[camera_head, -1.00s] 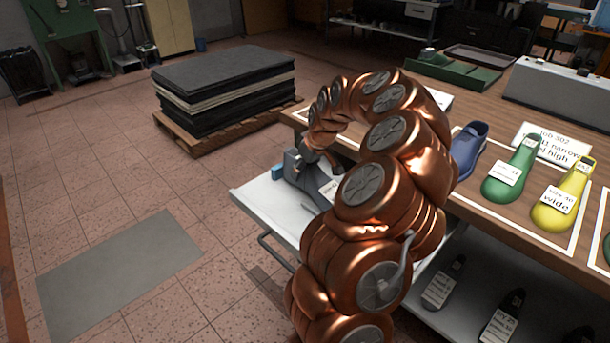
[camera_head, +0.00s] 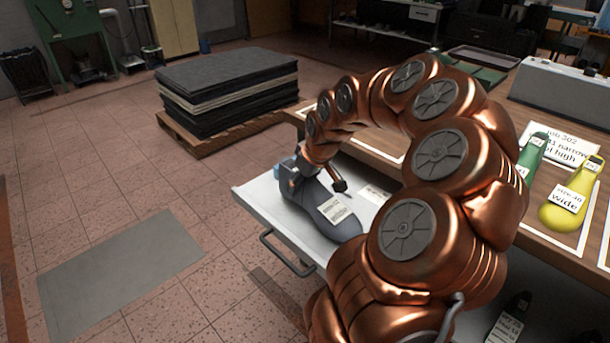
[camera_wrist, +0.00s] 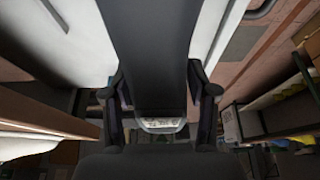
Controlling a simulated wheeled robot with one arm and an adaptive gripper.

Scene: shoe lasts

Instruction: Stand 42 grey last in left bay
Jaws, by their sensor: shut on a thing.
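The grey last (camera_head: 322,205) carries a pale label and is over the open white drawer; its label is too small to read. In the wrist view the dark grey last (camera_wrist: 150,50) runs up between the fingers, with a small printed label at its near end. My gripper (camera_head: 291,178) is shut on one end of it, and the fingers (camera_wrist: 160,100) flank it. I cannot tell whether the last touches the drawer floor. The left bay, a white outline (camera_head: 378,153) on the bench, is partly hidden behind my arm.
The open drawer (camera_head: 262,212) juts from the bench (camera_head: 515,218). A green last (camera_head: 531,155) and a yellow last (camera_head: 570,196) stand on the bench at right, near a job card (camera_head: 562,143). A pallet of dark sheets (camera_head: 228,90) sits on the floor behind.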

